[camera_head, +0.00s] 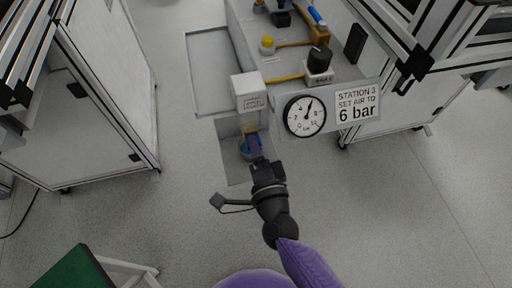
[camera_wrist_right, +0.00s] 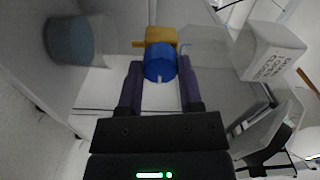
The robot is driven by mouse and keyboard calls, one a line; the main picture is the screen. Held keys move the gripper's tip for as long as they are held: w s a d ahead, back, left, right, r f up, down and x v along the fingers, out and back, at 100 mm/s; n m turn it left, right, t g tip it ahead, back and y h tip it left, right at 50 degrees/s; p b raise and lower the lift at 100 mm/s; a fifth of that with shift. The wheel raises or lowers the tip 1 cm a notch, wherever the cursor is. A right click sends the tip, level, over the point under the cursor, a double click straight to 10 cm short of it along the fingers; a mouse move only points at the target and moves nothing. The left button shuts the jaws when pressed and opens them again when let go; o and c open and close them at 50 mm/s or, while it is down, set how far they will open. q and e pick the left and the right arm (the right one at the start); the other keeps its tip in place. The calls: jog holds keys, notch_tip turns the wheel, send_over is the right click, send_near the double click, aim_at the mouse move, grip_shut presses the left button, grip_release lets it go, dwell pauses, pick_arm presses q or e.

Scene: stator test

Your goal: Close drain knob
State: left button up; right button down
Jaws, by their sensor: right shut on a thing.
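The drain knob (camera_wrist_right: 160,66) is a blue round knob with a white mark on its face, in front of a brass-yellow body (camera_wrist_right: 162,36). It also shows as a small blue patch in the head view (camera_head: 244,151), partly hidden by my fingers. My right gripper (camera_wrist_right: 160,80) has its two purple fingers on either side of the knob and is shut on it. In the head view the right gripper (camera_head: 253,143) reaches up from below to the knob, under a white labelled box (camera_head: 249,88). My left gripper is not in view.
A pressure gauge (camera_head: 304,115) and a "Station 3, set air to 6 bar" sign (camera_head: 357,107) are right of the knob. White cabinets flank both sides. A bluish clear cylinder (camera_wrist_right: 75,42) is at the wrist view's left.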

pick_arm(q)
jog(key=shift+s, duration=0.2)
pick_arm(e)
jog(key=c, duration=0.6)
grip_release()
jog(key=o, duration=0.3)
pick_arm(q)
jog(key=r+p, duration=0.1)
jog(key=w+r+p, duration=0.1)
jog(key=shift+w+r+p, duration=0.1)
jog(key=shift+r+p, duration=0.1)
jog(key=shift+p, duration=0.2)
pick_arm(e)
jog(key=shift+o, duration=0.2)
jog(key=s+d, duration=0.2)
jog(key=s, duration=0.7)
jog(key=shift+s, duration=0.4)
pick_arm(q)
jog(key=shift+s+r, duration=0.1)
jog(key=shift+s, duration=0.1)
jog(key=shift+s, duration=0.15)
